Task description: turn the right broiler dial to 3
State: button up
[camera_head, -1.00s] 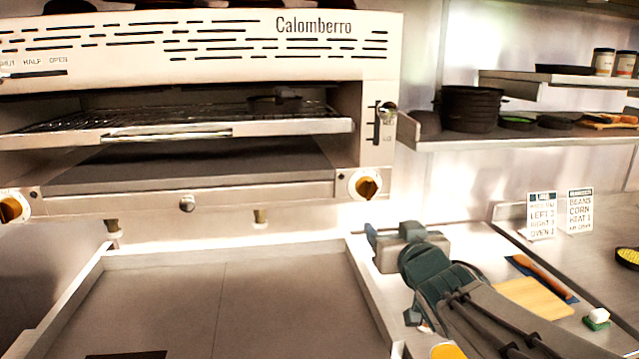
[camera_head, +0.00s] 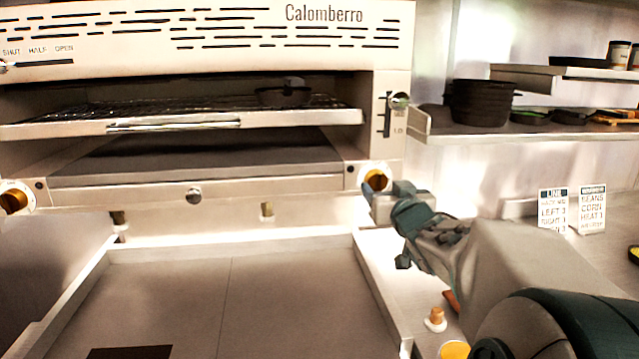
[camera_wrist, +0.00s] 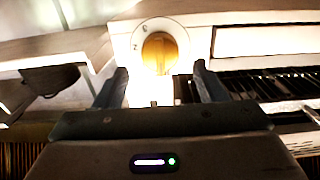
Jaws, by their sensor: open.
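The right broiler dial (camera_head: 375,180) is a yellow-orange knob on a white round plate at the right end of the broiler's front rail. In the wrist view the dial (camera_wrist: 160,53) sits upper middle, with numbers on the plate around it; a 3 shows at its upper left and a 2 at its left. My gripper (camera_head: 372,196) is just in front of and below the dial in the head view, hiding its lower part. In the wrist view my gripper (camera_wrist: 162,80) is open and empty, with its fingers either side of the dial's line and apart from it.
The broiler (camera_head: 200,180) has a wire rack with a small dark pan (camera_head: 284,96). A left dial (camera_head: 14,198) is at the other end. A small lever (camera_head: 399,101) stands above the right dial. A shelf (camera_head: 540,129) with dark pots is on the right. Two cards (camera_head: 553,208) stand behind my arm.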

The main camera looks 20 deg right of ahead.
aim_at(380, 183)
jog(key=shift+x, duration=1.9)
jog(key=c, duration=1)
